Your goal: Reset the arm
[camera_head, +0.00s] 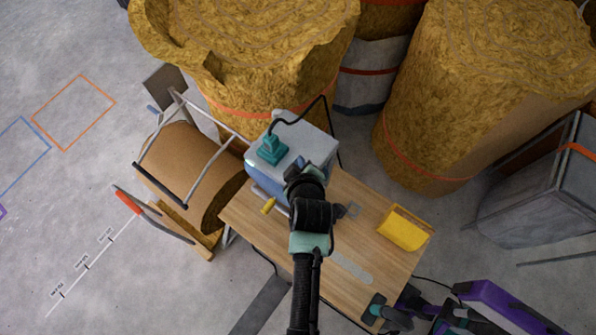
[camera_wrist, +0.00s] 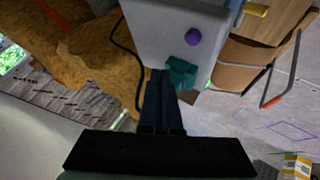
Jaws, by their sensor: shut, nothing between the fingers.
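My gripper's two dark blue fingers (camera_wrist: 162,100) are together in the wrist view with nothing between them. They point toward a pale grey-blue machine box (camera_wrist: 175,30), which has a teal part (camera_wrist: 181,72) close to the fingertips and a purple knob (camera_wrist: 193,36). Whether the fingers touch the box cannot be told. In the head view my arm reaches up from the bottom edge over a wooden table, its wrist end in front of the box (camera_head: 318,150). The fingers are hidden there. The teal part (camera_head: 270,150) on top of the box has a black cable.
The wooden table (camera_head: 345,268) carries a yellow scoop-like bin (camera_head: 403,230) on its right. A yellow handle (camera_head: 268,206) sticks out by the box. Large yellow fibre rolls (camera_head: 470,90) stand behind. A brown roll (camera_head: 185,165) on a cart is left. Open floor lies far left.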

